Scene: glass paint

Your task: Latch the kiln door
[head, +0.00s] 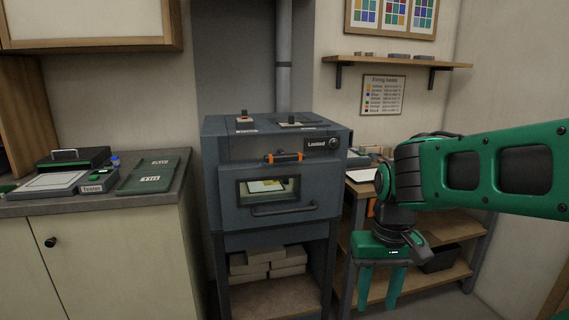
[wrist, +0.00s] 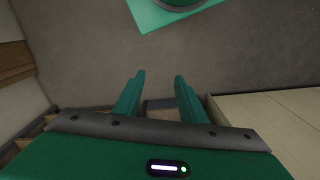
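The grey-blue kiln (head: 228,200) stands in the middle of the head view. Its door (head: 230,187) looks shut and has a window with something pale and yellow behind it, and a dark bar handle (head: 283,209) below. An orange and black latch (head: 284,157) lies level across the door's top edge; I cannot tell whether it is engaged. A label reading "Loaded" sits beside a round knob (head: 334,143). My green gripper (head: 379,305) hangs fingers down, right of the kiln and apart from it. The fingers are apart and empty. The wrist view shows them (wrist: 157,85) above the floor.
A counter (head: 150,203) with trays and a green case (head: 148,176) stands left. A wooden shelf unit (head: 440,275) stands right, behind my arm. Bricks (head: 268,262) lie under the kiln. Two small controls (head: 244,122) sit on its top. The space before the door looks clear.

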